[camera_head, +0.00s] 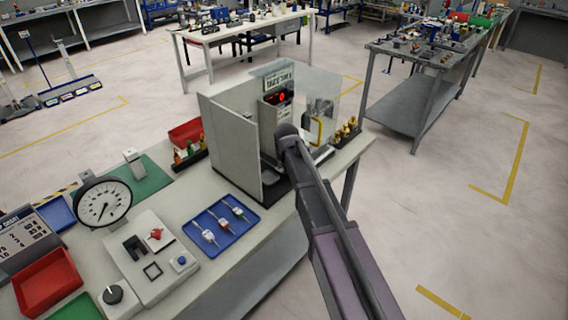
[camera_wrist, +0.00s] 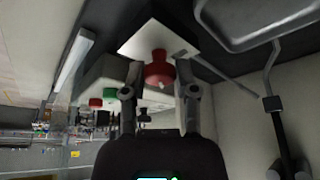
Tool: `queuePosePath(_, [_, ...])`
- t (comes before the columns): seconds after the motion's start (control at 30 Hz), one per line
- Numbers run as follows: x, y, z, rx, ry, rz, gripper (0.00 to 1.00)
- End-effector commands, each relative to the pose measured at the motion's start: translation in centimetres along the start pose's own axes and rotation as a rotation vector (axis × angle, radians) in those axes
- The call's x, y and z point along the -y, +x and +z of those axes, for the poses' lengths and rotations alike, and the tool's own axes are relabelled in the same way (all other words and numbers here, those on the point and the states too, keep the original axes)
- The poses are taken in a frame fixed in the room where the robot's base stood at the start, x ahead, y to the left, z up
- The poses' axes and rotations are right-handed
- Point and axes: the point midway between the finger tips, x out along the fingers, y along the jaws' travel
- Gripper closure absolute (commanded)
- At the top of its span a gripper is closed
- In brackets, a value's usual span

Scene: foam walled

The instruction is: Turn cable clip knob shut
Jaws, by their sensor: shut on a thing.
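My gripper (camera_wrist: 160,88) has its two fingers on either side of a red knob-like part (camera_wrist: 158,72) and is shut on it. A white square plate (camera_wrist: 158,40) lies directly behind the red part; I cannot tell whether the two are joined. In the head view my arm reaches into a grey-walled booth (camera_head: 230,140), and my fingers and the red part are hidden there. Another small red knob (camera_head: 156,234) sits on a pale fixture on the bench. I cannot tell from these views which knob is the cable clip's.
The booth has a clear panel with a yellow handle (camera_head: 316,131) on its right side. A round dial gauge (camera_head: 103,202) and a red bin (camera_head: 46,281) stand at the left.

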Motion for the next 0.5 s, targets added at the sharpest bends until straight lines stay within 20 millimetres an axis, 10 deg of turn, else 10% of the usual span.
queuePosePath(0.5, [0.04,0.01,0.06,0.002,0.131,0.055,1.0])
